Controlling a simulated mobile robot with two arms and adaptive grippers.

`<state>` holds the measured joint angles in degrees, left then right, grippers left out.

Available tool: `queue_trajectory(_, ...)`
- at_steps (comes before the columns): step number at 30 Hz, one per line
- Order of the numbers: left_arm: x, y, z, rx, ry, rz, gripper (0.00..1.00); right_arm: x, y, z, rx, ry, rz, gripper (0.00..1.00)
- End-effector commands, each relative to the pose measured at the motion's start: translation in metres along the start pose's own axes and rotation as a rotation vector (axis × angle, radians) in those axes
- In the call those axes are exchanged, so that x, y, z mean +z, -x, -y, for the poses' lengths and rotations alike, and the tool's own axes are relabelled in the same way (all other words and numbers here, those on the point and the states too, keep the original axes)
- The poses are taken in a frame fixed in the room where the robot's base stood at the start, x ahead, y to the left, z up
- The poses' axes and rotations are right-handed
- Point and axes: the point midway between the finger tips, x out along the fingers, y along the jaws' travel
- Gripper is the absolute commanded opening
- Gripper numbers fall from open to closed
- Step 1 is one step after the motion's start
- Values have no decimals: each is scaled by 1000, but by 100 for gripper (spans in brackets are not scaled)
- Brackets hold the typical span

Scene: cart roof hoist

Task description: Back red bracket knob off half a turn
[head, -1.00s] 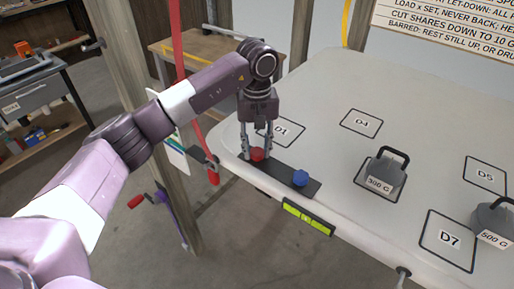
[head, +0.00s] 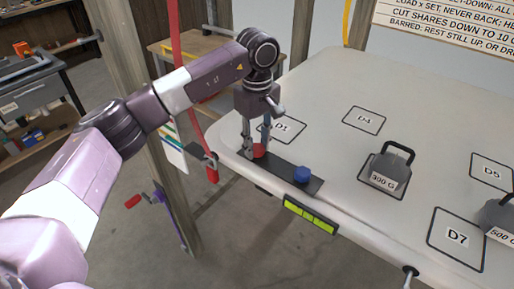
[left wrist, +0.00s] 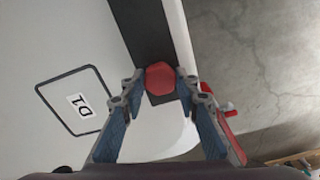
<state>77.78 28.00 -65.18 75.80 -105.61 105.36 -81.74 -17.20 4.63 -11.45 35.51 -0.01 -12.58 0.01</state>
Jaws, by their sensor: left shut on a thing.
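The red bracket knob (head: 259,151) stands on the dark bracket strip (head: 281,172) at the left front edge of the white roof panel. In the left wrist view the red knob (left wrist: 160,80) is six-sided and sits between the fingertips. My left gripper (head: 256,148) reaches down from above and is shut on this knob; it also shows in the left wrist view (left wrist: 160,86). A blue knob (head: 302,174) stands on the same strip, to the right. My right gripper is in neither view.
A green level (head: 310,215) hangs at the panel's front edge. A 300 G weight (head: 386,170) and a 500 G weight (head: 497,220) stand on the panel (head: 340,90). A red strap (head: 176,60) and a wooden post (head: 150,130) are close to my left arm.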

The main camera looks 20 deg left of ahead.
Motion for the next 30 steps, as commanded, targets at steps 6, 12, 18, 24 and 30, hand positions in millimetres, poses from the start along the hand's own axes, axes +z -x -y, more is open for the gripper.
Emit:
queue_trajectory(6,0,-1,0,2,204,-1,5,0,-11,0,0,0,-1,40)
queue_trajectory(12,0,-2,0,2,394,-1,5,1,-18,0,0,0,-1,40)
queue_trajectory(18,0,-2,0,1,584,0,5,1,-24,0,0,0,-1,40)
queue_trajectory(24,0,-1,0,2,774,-1,5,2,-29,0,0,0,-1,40)
queue_trajectory(30,0,-1,0,1,964,1,5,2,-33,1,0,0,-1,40)
